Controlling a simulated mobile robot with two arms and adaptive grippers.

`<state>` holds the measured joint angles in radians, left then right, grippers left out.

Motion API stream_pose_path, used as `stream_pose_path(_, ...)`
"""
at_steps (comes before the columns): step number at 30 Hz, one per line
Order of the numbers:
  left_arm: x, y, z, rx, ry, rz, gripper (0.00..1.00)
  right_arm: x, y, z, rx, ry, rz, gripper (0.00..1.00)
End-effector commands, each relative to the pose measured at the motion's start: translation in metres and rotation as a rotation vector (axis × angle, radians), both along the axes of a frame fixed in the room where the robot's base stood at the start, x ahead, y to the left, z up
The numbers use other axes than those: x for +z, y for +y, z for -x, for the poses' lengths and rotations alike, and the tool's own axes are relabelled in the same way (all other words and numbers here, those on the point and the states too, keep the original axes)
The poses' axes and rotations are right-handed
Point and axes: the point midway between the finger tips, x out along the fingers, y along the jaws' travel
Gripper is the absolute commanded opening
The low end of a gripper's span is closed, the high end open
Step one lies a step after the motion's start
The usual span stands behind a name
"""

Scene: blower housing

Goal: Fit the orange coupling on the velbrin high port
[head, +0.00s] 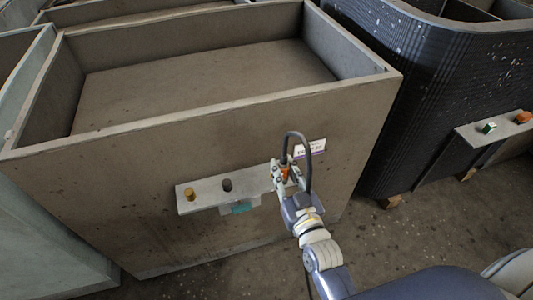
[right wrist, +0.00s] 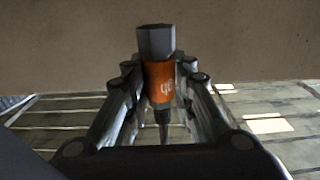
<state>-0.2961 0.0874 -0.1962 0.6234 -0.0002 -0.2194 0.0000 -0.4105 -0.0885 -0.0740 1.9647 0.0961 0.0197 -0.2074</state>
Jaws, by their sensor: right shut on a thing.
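My right gripper (head: 286,174) is shut on the orange coupling (head: 285,172), just in front of the right end of a pale port plate (head: 208,197) on the brown housing. In the right wrist view the orange coupling (right wrist: 159,82) lies between the fingers, its grey hexagonal end (right wrist: 156,42) facing the brown wall. A black hose (head: 308,165) loops up from the coupling. The plate shows a brass-coloured port (head: 189,194) at left and a dark port (head: 227,185) beside it. My gripper hides the plate's right end; I cannot tell whether the coupling touches anything there. My left gripper is not in view.
A white and purple label (head: 312,148) is on the housing above the gripper, and a teal tag (head: 241,208) is below the plate. A dark ribbed bin (head: 440,90) stands at right, near a ledge (head: 500,131) with green (head: 488,128) and orange (head: 523,117) fittings.

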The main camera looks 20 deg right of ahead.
Motion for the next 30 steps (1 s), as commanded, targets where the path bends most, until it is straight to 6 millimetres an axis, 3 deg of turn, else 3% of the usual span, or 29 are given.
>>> stream_pose_path(1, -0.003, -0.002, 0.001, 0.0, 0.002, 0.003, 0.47, -0.006, 0.0, -0.02, 0.001, -0.008, 0.0, 0.0)
stream_pose_path(3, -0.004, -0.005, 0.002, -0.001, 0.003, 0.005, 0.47, -0.015, 0.001, -0.042, 0.003, -0.008, 0.0, 0.0)
stream_pose_path(10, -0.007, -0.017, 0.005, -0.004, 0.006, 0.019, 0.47, -0.027, 0.003, -0.086, 0.004, -0.008, -0.001, 0.0)
stream_pose_path(20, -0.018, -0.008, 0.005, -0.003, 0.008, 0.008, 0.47, -0.038, 0.003, -0.092, 0.004, -0.006, -0.001, 0.0)
stream_pose_path(30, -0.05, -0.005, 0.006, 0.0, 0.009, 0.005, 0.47, -0.069, 0.003, -0.092, 0.004, -0.006, -0.001, 0.0)
